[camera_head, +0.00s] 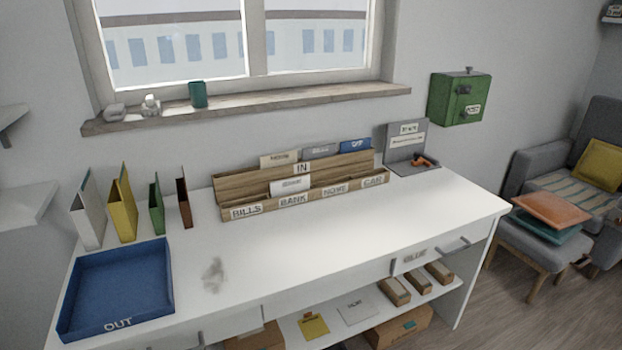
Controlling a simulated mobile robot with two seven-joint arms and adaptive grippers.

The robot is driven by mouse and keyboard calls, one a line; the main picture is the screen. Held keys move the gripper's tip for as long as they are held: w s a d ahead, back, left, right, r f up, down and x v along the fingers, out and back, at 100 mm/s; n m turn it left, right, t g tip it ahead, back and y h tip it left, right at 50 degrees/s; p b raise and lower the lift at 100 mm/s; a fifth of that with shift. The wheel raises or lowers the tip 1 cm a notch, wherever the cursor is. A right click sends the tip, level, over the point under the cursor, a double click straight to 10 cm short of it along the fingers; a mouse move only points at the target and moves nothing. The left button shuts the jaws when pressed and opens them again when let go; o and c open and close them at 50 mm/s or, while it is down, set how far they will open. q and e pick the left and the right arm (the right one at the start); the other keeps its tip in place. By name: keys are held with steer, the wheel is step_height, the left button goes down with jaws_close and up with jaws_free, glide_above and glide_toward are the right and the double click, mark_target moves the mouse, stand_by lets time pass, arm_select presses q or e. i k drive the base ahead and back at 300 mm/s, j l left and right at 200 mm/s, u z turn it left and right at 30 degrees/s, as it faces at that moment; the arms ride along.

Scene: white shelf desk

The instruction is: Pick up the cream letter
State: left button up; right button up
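A cream letter (279,158) stands upright in the back row of the wooden letter sorter (237,190), at its left. Dark print on it is too blurred to read surely. In the same row, to its right, stand a grey letter (319,151) and a blue letter (356,146). A whitish letter (290,185) stands in the front row behind the BANK label. The lower parts of these letters are hidden by the sorter. Neither of my grippers is in view.
A blue OUT tray (118,323) sits at the desk's left front, with several upright folders (123,209) behind it. A grey stand (405,139) is right of the sorter. Boxes (396,290) and papers lie on the shelf below.

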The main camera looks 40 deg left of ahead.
mark_target(278, 159)
steer(key=u, duration=1.45)
